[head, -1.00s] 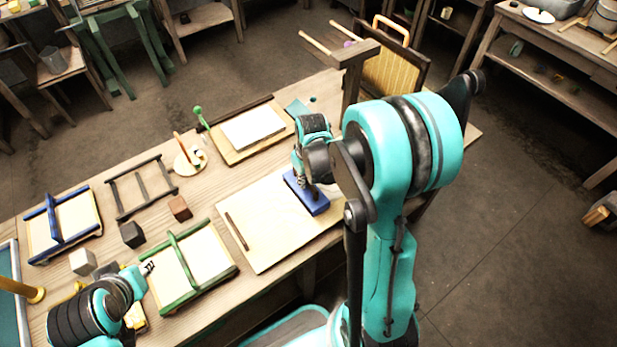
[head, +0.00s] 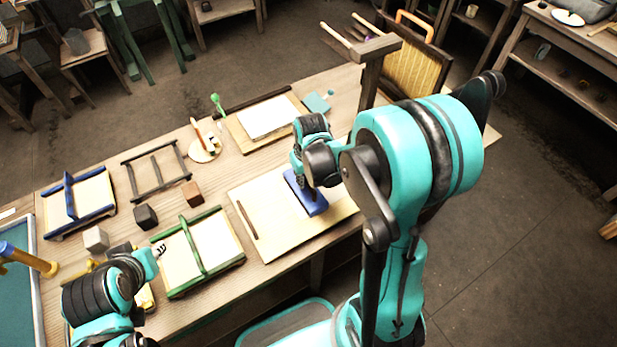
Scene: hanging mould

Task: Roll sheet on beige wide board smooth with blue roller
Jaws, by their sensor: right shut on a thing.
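The wide beige board (head: 270,243) lies flat on the workbench near its front edge. A pale sheet seems to cover much of it, but its outline is hard to tell from the board. My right gripper (head: 308,180) points down over the board's right part and is shut on the blue roller (head: 309,200). The roller's blue body is low over the board or on it; contact is hard to tell. My arm hides part of the roller and the board's right side. My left gripper (head: 160,251) is beside the green-framed mould (head: 166,291), its fingers too small to read.
A thin dark bar (head: 247,220) lies along the board's left side. Behind are another board with a white sheet (head: 268,117) and a wooden post (head: 370,83). A blue-framed mould (head: 68,228), dark frame (head: 131,181) and small blocks (head: 146,216) crowd the left.

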